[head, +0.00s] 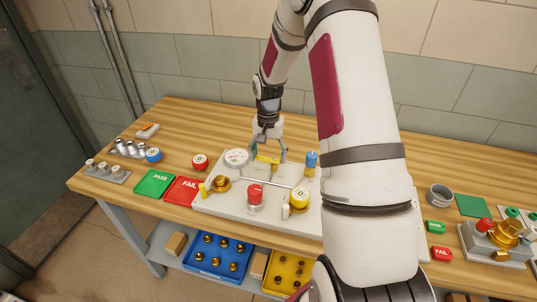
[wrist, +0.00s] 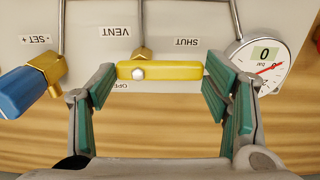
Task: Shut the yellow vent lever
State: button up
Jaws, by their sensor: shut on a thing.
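The yellow vent lever (wrist: 172,71) lies crosswise in the wrist view on a brass valve body (wrist: 142,53), with a silver pivot screw at its left part. The VENT label (wrist: 116,32) and the SHUT label (wrist: 187,42) show above it. Another label, apparently OPEN, is partly hidden below its left end. My gripper (wrist: 161,90) is shut on the lever, its green pads at the lever's two ends. In the head view the lever (head: 268,160) is at the back of the grey valve panel (head: 237,200), under my gripper (head: 269,155).
A round gauge (wrist: 262,65) reading 0 bar stands close to the right finger in the wrist view. A blue-handled valve (wrist: 30,88) is at the left.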

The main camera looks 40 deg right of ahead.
aim_at(268, 158)
jog(key=o, duration=1.2)
jog(key=shift+c, duration=0.2)
jog(key=shift+r, duration=0.1)
notch_tip(268, 158, up, 12)
jog(key=s+a+r+n+t+h, duration=0.1)
jog(key=s+a+r+n, duration=0.2)
jog(key=s+a+r, duration=0.4)
jog(key=s+a+r+n+t, duration=0.2)
jog(key=s+a+r, duration=0.1)
jog(key=a+r, duration=0.4)
jog(key=s+a+r+n+t, duration=0.1)
jog(key=s+a+r+n, duration=0.1)
jog(key=s, duration=0.5)
jog(key=s+a+r+n+t+y, duration=0.1)
jog(key=s+a+r+n, duration=0.1)
jog(key=s, duration=0.5)
jog(key=a+n, duration=0.1)
jog(key=a, duration=0.1)
jog(key=shift+s+a+t, duration=0.25)
jog(key=shift+a+t, duration=0.05)
jog(key=shift+a, duration=0.05)
